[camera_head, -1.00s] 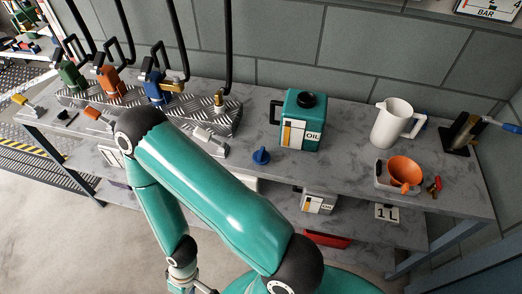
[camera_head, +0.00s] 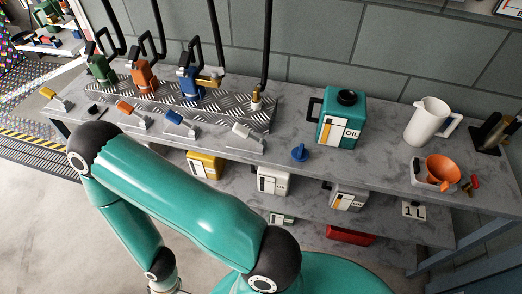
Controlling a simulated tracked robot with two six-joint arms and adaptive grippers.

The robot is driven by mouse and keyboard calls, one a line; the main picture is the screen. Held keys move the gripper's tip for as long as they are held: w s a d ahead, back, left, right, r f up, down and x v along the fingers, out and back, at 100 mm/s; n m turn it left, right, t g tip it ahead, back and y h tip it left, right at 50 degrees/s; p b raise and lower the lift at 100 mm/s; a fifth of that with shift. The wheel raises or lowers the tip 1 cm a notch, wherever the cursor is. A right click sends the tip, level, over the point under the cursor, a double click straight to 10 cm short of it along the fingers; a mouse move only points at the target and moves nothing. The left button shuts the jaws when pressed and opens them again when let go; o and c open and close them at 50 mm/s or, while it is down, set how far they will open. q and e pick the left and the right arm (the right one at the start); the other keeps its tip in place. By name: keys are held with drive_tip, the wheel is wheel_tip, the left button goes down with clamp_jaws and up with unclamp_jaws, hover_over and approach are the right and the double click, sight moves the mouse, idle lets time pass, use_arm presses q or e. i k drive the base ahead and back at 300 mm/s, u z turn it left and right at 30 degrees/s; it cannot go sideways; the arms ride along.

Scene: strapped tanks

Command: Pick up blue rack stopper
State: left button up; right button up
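A small blue stopper (camera_head: 174,117) lies on a pale holder on the grey bench top, in front of the metal rack. Similar orange (camera_head: 124,107), yellow (camera_head: 47,92) and white (camera_head: 240,130) pieces lie along the same row. A separate blue knob-like piece (camera_head: 299,152) stands on the bench near the oil can; I cannot tell which blue piece is the rack stopper. One teal arm of mine crosses the lower left, its wrist cut off by the bottom edge. Neither of my grippers shows.
The treadplate rack (camera_head: 228,113) holds green, orange and blue nozzles on hoses. A teal oil can (camera_head: 342,118), white jug (camera_head: 428,122) and orange funnel (camera_head: 441,169) stand to the right. A lower shelf (camera_head: 300,206) carries several containers. The floor at lower left is clear.

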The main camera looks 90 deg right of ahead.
sight(300, 153)
drive_tip(key=i, duration=0.85)
drive_tip(key=z, duration=2.85)
drive_tip(key=k, duration=0.8)
drive_tip(key=z, duration=0.15)
drive_tip(key=i, duration=0.8)
drive_tip(key=u, duration=0.1)
